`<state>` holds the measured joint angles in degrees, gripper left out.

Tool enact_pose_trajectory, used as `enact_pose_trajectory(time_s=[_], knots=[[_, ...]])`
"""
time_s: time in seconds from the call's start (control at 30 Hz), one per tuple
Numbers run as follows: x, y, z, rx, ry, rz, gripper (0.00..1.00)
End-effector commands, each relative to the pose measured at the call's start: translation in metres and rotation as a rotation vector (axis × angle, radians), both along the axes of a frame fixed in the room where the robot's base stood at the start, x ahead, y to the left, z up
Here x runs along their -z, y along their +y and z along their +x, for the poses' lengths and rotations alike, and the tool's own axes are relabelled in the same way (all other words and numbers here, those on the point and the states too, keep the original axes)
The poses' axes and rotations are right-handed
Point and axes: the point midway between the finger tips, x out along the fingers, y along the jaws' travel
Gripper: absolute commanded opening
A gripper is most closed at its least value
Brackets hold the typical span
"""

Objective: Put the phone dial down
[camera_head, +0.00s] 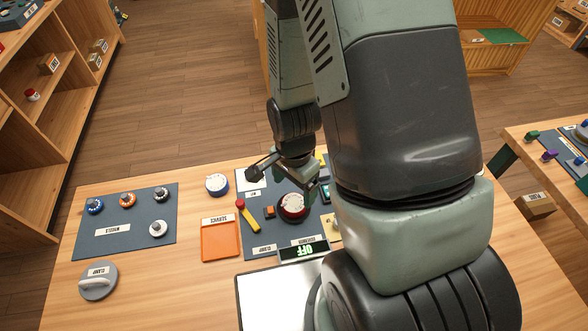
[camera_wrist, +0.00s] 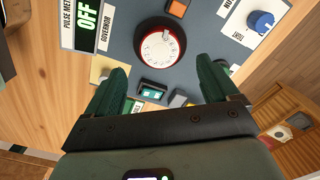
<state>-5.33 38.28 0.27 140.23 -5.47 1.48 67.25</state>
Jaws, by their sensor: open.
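A red-rimmed dial with a white face (camera_head: 292,206) sits on the dark blue-grey board (camera_head: 262,230), behind the green "OFF" display. It also shows in the wrist view (camera_wrist: 161,44), upper middle. My gripper (camera_head: 309,186) is just behind the dial, partly hidden by my arm. In the wrist view my gripper (camera_wrist: 160,82) has its two green fingers wide apart with nothing held between them; the dial lies beyond the fingertips. A second dial with a blue rim and white face (camera_head: 217,184) stands on the wooden table to the left.
The "OFF" display (camera_head: 303,250) stands in front. A board with several knobs (camera_head: 112,233) and a round clamp piece (camera_head: 98,281) are farther left.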

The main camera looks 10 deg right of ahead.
Motion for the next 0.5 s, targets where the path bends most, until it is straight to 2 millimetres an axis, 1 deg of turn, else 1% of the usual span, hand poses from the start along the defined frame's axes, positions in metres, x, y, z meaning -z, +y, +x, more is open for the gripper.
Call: enact_pose_trajectory(time_s=[0.03, 0.2, 0.33, 0.5], knots=[[-0.011, 0.0, 0.002, 0.002, -0.007, 0.001, 0.88], [-0.039, 0.0, 0.001, 0.0, -0.006, 0.0, 0.88], [-0.052, 0.0, 0.001, 0.0, -0.002, 0.0, 0.88], [-0.058, 0.0, 0.0, 0.0, 0.001, 0.001, 0.88]])
